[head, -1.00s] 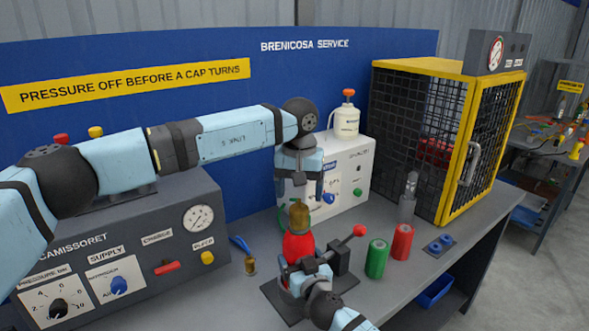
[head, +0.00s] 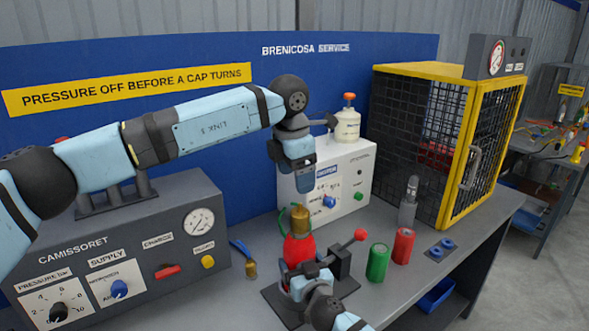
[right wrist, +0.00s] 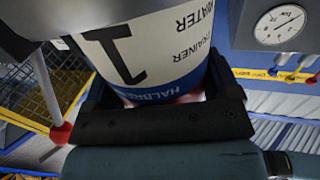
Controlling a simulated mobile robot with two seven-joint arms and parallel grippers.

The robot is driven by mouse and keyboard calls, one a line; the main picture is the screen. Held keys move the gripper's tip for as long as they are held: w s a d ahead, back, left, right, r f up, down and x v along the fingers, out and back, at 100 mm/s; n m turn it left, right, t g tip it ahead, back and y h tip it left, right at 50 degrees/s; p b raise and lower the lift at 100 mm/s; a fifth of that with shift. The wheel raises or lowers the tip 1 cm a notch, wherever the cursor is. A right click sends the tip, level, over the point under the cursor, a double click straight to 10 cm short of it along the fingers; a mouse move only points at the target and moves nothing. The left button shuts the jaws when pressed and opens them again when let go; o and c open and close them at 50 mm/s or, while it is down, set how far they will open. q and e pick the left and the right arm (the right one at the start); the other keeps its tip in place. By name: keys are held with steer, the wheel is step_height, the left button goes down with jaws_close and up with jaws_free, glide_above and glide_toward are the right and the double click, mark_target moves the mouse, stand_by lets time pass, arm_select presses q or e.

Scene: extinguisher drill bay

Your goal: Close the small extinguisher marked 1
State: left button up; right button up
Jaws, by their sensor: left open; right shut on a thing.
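The small extinguisher (head: 299,249) is red with a brass cap (head: 300,219) on top. It stands upright in a dark clamp stand (head: 339,263) with a red-knobbed lever (head: 361,235). In the right wrist view its white and blue label (right wrist: 150,50) shows a large 1. My right gripper (head: 302,282) is shut around its lower body. My left gripper (head: 301,188) is open and empty above and behind the cap, apart from it in the picture; its fingers show nearly edge-on. Whether the cap is fully seated cannot be told.
A green cylinder (head: 377,262) and a red cylinder (head: 402,246) stand right of the clamp. The grey CAMISSORET console (head: 130,235), white box (head: 345,185) and yellow-framed cage (head: 420,140) surround the work area.

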mark_target(300, 211)
arm_select(q)
steer(key=n, duration=0.2)
steer(key=r+n, duration=0.1)
steer(key=n, duration=0.1)
steer(key=shift+s+a+n, duration=0.1)
steer(key=shift+a+n, duration=0.05)
steer(key=shift+n, duration=0.15)
steer(key=shift+f, duration=0.1)
steer(key=f, duration=0.4)
steer(key=w+f, duration=0.1)
steer(key=f, duration=0.2)
steer(key=d+f, duration=0.1)
steer(key=f, duration=0.3)
steer(key=shift+w+d+f, duration=0.1)
steer(key=shift+w+f, duration=0.05)
steer(key=shift+f, duration=0.2)
steer(key=c, duration=1.1)
steer(key=m, duration=0.5)
steer(key=shift+h, duration=0.3)
steer(key=m+g, duration=0.1)
steer(key=m, duration=0.5)
steer(key=o, duration=1)
